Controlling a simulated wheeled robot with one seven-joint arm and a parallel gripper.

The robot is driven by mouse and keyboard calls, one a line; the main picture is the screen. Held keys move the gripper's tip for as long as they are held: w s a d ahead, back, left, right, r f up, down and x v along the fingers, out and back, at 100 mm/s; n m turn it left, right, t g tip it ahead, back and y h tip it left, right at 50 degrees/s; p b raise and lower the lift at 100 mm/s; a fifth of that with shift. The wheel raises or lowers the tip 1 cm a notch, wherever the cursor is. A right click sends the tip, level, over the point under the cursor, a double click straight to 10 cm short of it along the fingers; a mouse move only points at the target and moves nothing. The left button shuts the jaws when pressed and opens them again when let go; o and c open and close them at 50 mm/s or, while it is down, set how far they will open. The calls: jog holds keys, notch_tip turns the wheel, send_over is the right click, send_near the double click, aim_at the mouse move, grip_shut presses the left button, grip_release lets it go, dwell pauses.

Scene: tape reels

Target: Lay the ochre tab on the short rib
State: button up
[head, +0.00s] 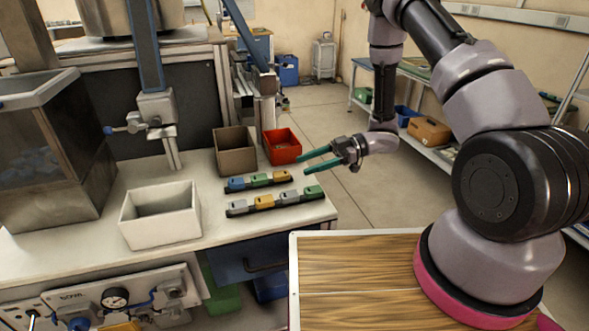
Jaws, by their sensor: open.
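Two dark ribs lie on the bench top, one behind the other. The short rib (246,188) is at the back and carries a blue tab (236,184), a green tab (259,180) and an ochre tab (281,176) at its right end. The longer rib (250,211) in front carries a grey tab, another ochre tab (265,202), a second grey tab (289,198) and a green tab (312,193). My gripper (304,163), with teal fingers, is open and empty. It points left, just right of the short rib and apparently above the bench.
A brown open box (236,160) and a red bin (283,156) stand behind the ribs, the bin close to my fingers. A white open box (160,228) stands at the left. A blue post with a clamp (157,107) rises behind it.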

jog(key=v, duration=0.6)
jog(key=w+d+r+m+t+h, duration=0.3)
jog(key=w+r+m+t+h, duration=0.25)
jog(key=w+r+t, duration=0.95)
jog(key=w+d+r+m+h, duration=0.3)
jog(key=w+d+r+m, duration=0.15)
jog(key=d+r, duration=0.2)
jog(key=s+d+r+m+h, duration=0.8)
jog(key=s+d+r+m, duration=0.25)
jog(key=s+r, duration=0.35)
jog(key=s+a+m+g+y, duration=0.1)
jog(key=s+a+m, duration=0.1)
jog(key=s, duration=0.8)
jog(key=s+a+m+g+y, duration=0.2)
jog(key=s+a, duration=0.3)
jog(key=s, duration=0.5)
jog(key=shift+s+f+m+g, duration=0.3)
jog(key=shift+f+m, duration=0.1)
jog(key=shift+m, duration=0.05)
